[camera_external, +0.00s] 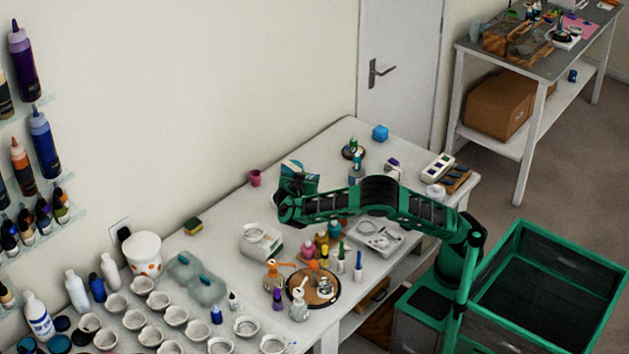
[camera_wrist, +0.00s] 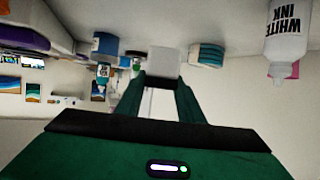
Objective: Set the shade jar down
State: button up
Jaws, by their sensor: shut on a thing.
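My gripper (camera_wrist: 163,82) is shut on a pale, plain, block-like thing (camera_wrist: 164,62), which I take to be the shade jar. It shows between the fingertips at the upper middle of the wrist view. In the external view my gripper (camera_external: 298,182) is at the back of the long white table (camera_external: 222,222), near the wall. The held jar cannot be made out clearly there. Whether its base touches the table cannot be told.
A white ink bottle (camera_wrist: 286,35) is at the right.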

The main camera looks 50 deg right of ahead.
jog(key=shift+x, duration=0.8)
jog(key=shift+w+f, duration=0.15)
jog(key=shift+f, duration=2)
jog(key=o, duration=1.1)
jog(key=shift+a, duration=0.1)
jog(key=v, duration=1.2)
